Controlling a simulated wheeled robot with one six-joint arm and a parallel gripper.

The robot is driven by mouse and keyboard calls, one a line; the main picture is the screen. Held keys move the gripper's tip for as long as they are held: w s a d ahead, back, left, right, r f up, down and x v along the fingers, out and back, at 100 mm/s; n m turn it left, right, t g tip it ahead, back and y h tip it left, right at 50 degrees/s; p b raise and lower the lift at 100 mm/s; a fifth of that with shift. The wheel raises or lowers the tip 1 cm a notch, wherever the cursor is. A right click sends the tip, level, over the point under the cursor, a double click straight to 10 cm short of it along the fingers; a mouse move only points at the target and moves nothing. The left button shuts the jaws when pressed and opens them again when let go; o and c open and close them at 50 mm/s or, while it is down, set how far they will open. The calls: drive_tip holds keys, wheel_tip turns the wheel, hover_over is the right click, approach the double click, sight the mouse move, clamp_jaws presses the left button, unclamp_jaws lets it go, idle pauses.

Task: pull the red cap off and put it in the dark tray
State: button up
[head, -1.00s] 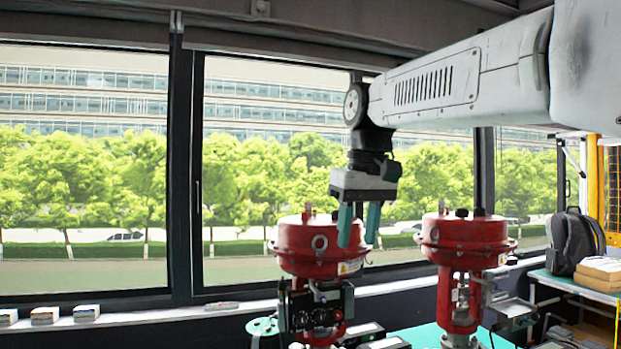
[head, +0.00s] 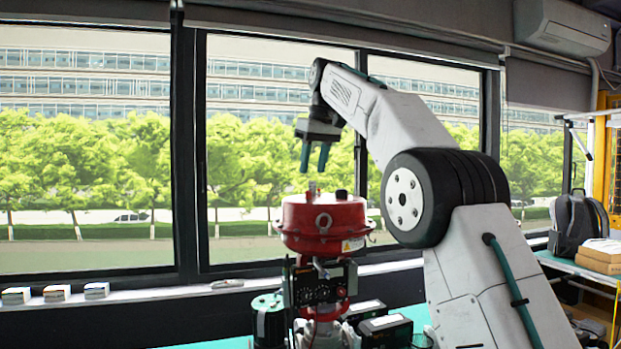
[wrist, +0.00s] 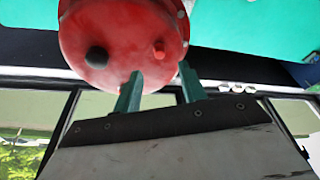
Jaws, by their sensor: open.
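The red cap (wrist: 158,49) is a small stub on the round top of a red valve actuator (wrist: 120,22), beside a black knob (wrist: 96,57). In the head view the actuator (head: 325,222) stands upright, and a small stub (head: 312,187) on its top sits just below my fingertips. My gripper (head: 314,167) is open and empty, pointing down just above the actuator's top. In the wrist view its two green fingers (wrist: 160,72) are apart, with the cap ahead of the gap between them. I cannot make out the dark tray.
A black positioner box (head: 321,285) is mounted below the actuator. Dark boxes (head: 386,328) stand beside it on the teal table. My arm covers the area to the right. Small boxes (head: 57,293) line the window sill; a backpack (head: 575,228) sits at the far right.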

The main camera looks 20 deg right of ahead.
sight(308, 195)
drive_tip(key=shift+x, duration=3.05)
clamp_jaws()
